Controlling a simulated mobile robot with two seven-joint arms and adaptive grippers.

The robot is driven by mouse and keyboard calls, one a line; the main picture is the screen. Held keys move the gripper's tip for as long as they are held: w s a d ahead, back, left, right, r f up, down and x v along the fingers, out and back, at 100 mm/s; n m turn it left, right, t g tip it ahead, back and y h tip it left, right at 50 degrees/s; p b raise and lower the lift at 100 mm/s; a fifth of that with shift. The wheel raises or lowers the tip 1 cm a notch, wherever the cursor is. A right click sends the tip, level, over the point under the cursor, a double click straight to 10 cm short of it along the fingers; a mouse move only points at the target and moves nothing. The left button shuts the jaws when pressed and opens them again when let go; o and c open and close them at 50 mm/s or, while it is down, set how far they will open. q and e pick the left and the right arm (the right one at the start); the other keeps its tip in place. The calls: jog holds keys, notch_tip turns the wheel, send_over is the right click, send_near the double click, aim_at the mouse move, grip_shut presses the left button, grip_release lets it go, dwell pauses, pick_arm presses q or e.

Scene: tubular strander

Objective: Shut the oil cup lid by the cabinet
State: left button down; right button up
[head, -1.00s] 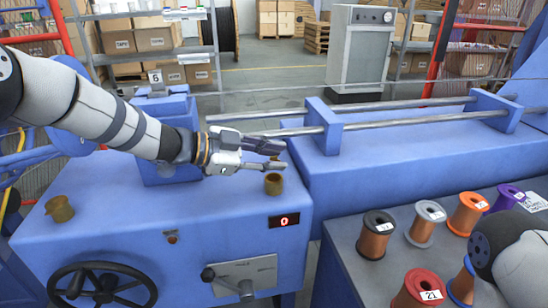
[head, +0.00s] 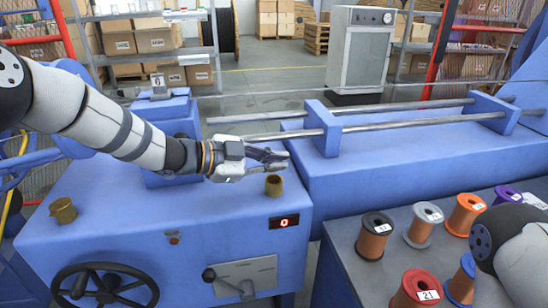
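A small brass oil cup (head: 273,186) stands upright on the blue machine top, at its right end. A second brass oil cup (head: 61,210) stands at the left of the same top, with a tilted, lid-like edge. My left gripper (head: 284,160) is just above and behind the right cup, fingers pointing right. Its fingertips lie close together, and I cannot tell whether they are fully shut. I cannot make out a lid on the right cup; the fingers may hide it. Only a rounded link of my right arm shows, at the lower right.
A grey cabinet (head: 360,52) stands at the back. Metal rods (head: 400,122) run behind the gripper to the right. A handwheel (head: 103,286), a lever plate (head: 240,280) and a red display (head: 284,222) are on the machine's front. Several wire spools (head: 375,236) stand on a grey table.

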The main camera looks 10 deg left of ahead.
pick_arm(q)
jog(key=shift+s+d+f+m+t+p, duration=0.1)
jog(key=shift+s+f+m+t+p, duration=0.1)
jog(key=shift+s+m+t+p, duration=0.25)
jog(key=shift+s+d+f+m+t+p, duration=0.1)
jog(key=shift+f+m+t+p, duration=0.1)
jog(key=shift+m, duration=0.45)
jog(key=shift+s+d+f+m+t+p, duration=0.1)
jog(key=shift+s+f+m+t+p, duration=0.1)
jog(key=shift+f+m+t, duration=0.25)
jog(key=shift+s+f+m+t+p, duration=0.1)
jog(key=shift+s+f+m+p, duration=0.1)
jog(key=shift+m, duration=0.35)
pick_arm(e)
jog(key=shift+t, duration=0.6)
jog(key=shift+w+r, duration=1.5)
jog(key=shift+w, duration=0.05)
pick_arm(q)
jog(key=c, duration=1.8)
grip_release()
jog(key=v, duration=1.2)
jog(key=shift+w+f, duration=0.1)
jog(key=shift+f, duration=0.05)
